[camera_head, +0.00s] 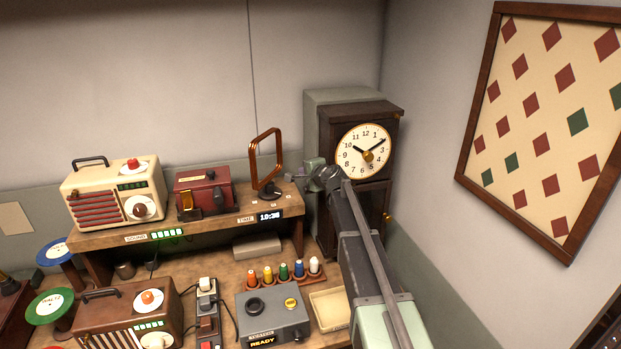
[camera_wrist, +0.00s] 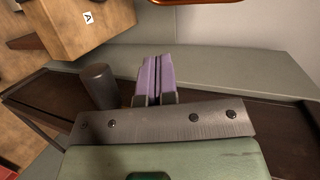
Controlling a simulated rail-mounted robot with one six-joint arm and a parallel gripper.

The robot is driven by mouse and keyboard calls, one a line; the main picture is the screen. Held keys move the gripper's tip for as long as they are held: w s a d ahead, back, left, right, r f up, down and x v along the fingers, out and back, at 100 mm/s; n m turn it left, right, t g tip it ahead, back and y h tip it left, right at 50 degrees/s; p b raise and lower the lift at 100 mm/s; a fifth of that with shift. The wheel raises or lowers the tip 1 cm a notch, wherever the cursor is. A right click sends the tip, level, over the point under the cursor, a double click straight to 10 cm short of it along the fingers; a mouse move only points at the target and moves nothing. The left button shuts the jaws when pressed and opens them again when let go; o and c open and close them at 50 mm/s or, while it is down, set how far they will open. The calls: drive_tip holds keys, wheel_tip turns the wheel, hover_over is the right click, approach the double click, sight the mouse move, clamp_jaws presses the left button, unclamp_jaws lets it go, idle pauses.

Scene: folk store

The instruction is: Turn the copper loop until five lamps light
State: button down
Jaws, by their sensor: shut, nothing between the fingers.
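The copper loop (camera_head: 266,158), an upright squarish coil on a dark round base (camera_head: 269,190), stands at the right end of the shelf. Its lower edge also shows at the top of the wrist view (camera_wrist: 195,2). My gripper (camera_head: 297,177) is just right of the loop, apart from it in the head view. In the wrist view its purple fingers (camera_wrist: 156,78) are shut together with nothing between them. A strip of green lamps (camera_head: 167,234) by the SOUND label on the shelf edge shows several lit; their exact number is hard to tell.
A wooden clock (camera_head: 329,120) stands close behind my gripper. A cream radio (camera_head: 115,192) and a red box (camera_head: 204,191) share the shelf (camera_head: 228,212). Below are a brown radio (camera_head: 129,316), a grey box (camera_head: 273,322), coloured pegs and a tray (camera_head: 330,309).

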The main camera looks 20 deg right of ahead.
drive_tip(key=r+b+x, duration=0.1)
drive_tip(key=b+x, duration=0.2)
drive_tip(key=x, duration=1.3)
drive_tip(key=shift+w+a, duration=0.15)
drive_tip(key=shift+w, duration=0.15)
drive_tip(key=shift+f, duration=0.1)
drive_tip(key=shift+w+a, duration=0.5)
drive_tip(key=shift+w, duration=0.15)
drive_tip(key=p+v, duration=0.3)
drive_tip(key=v, duration=0.8)
drive_tip(key=shift+w, duration=0.1)
